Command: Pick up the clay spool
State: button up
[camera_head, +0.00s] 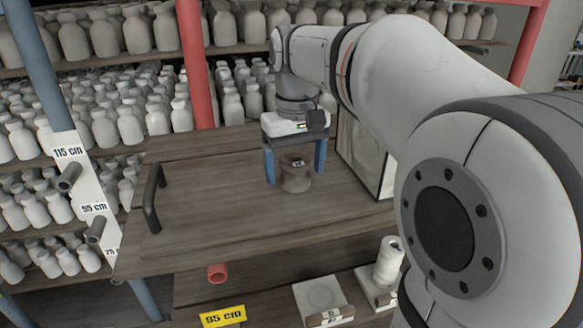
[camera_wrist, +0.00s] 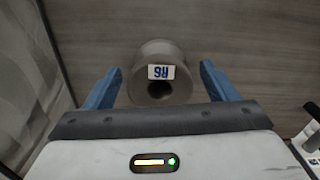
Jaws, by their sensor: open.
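The clay spool (camera_head: 296,176) is a grey-brown, waisted piece standing upright on the wooden board in the head view. In the wrist view my gripper (camera_wrist: 158,76) has one finger left and one right of the spool, with gaps showing. I cannot tell how low the fingertips reach beside it.
A dark handle (camera_head: 153,198) stands at the board's left end. A framed pale panel (camera_head: 362,160) stands close right of my gripper. Shelves of pale bottles (camera_head: 130,125) fill the back. A red post (camera_head: 195,65) rises behind the board. The wooden board (camera_head: 215,205) is clear left of the spool.

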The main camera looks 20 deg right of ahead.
jog(key=shift+c, duration=0.3)
jog(key=c, duration=1)
jog(key=shift+c, duration=0.8)
jog(key=shift+r, duration=0.15)
